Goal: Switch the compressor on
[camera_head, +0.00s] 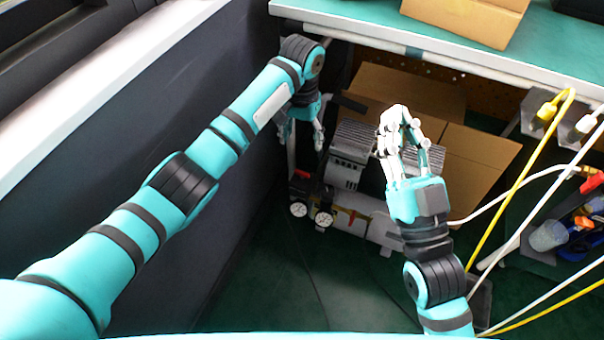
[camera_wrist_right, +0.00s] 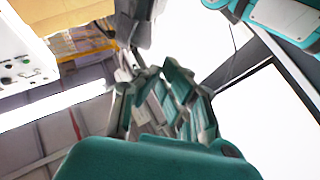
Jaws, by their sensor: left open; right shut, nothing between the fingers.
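The compressor (camera_head: 347,172) sits on the floor under the workbench, grey and black with a ribbed top. Two round white gauges, the left gauge (camera_head: 298,209) and the right gauge (camera_head: 323,219), are on its front left, with a red part (camera_head: 301,174) above them. My left gripper (camera_head: 301,138) is open, pointing down near the compressor's left end; I cannot tell if it touches. My right gripper (camera_head: 397,112) is shut and empty, in front of the compressor and hiding part of its right side. It also shows in the right wrist view (camera_wrist_right: 155,72). I cannot make out a switch.
An open cardboard box (camera_head: 478,165) stands behind and right of the compressor. The green workbench (camera_head: 365,18) overhangs it. Yellow and white cables (camera_head: 515,188) hang at the right, beside a holder with tools (camera_head: 575,235). A dark wall panel (camera_head: 225,70) runs along the left.

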